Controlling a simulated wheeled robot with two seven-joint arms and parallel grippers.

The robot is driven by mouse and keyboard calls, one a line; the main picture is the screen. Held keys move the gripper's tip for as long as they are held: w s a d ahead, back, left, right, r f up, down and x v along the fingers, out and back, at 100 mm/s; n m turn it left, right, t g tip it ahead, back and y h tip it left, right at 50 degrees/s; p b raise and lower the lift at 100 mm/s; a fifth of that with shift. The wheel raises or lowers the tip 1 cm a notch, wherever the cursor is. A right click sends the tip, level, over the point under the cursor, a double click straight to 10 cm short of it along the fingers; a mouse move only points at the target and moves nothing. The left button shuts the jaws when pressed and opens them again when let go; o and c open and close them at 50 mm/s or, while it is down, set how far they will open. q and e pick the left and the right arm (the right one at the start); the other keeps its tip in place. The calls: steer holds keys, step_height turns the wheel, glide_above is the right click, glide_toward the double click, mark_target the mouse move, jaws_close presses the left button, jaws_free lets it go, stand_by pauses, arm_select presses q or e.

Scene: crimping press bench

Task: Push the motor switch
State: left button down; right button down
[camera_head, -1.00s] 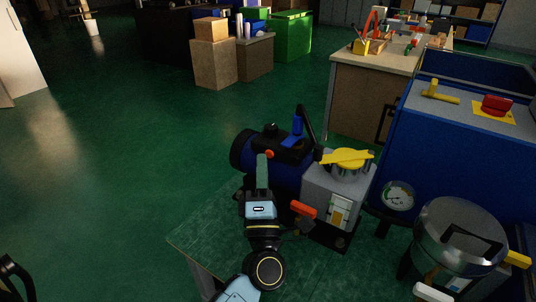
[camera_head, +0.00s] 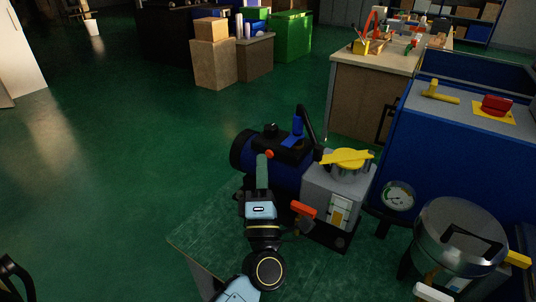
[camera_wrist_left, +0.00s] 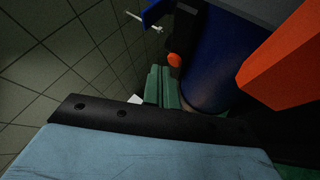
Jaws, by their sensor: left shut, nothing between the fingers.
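The motor (camera_head: 289,172) is a dark blue cylinder with a black box (camera_head: 284,147) on top, joined to a grey block. A small orange-red knob (camera_head: 270,153) shows at the box's near left side and may be the motor switch. My left gripper (camera_head: 262,158) is shut and empty, its green fingers reaching up to just left of the knob. The left wrist view shows the knob (camera_wrist_left: 174,60) just beyond the shut green fingertips (camera_wrist_left: 162,72). I cannot tell whether they touch.
The grey block (camera_head: 335,190) carries a yellow handle (camera_head: 347,157) on top. An orange-red lever (camera_head: 303,208) is close to the right of my left wrist. A gauge (camera_head: 397,196), a metal pot (camera_head: 460,235) and a blue cabinet (camera_head: 455,150) stand to the right. The green floor at left is clear.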

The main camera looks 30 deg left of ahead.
arm_select(q)
steer(key=shift+w, duration=0.2)
stand_by(0.5)
steer(key=shift+w, duration=0.3)
stand_by(0.4)
steer(key=shift+s, duration=0.5)
steer(key=s+p, duration=0.1)
steer(key=s, duration=0.5)
steer(key=shift+a+p, duration=0.2)
steer(key=shift+p, duration=0.1)
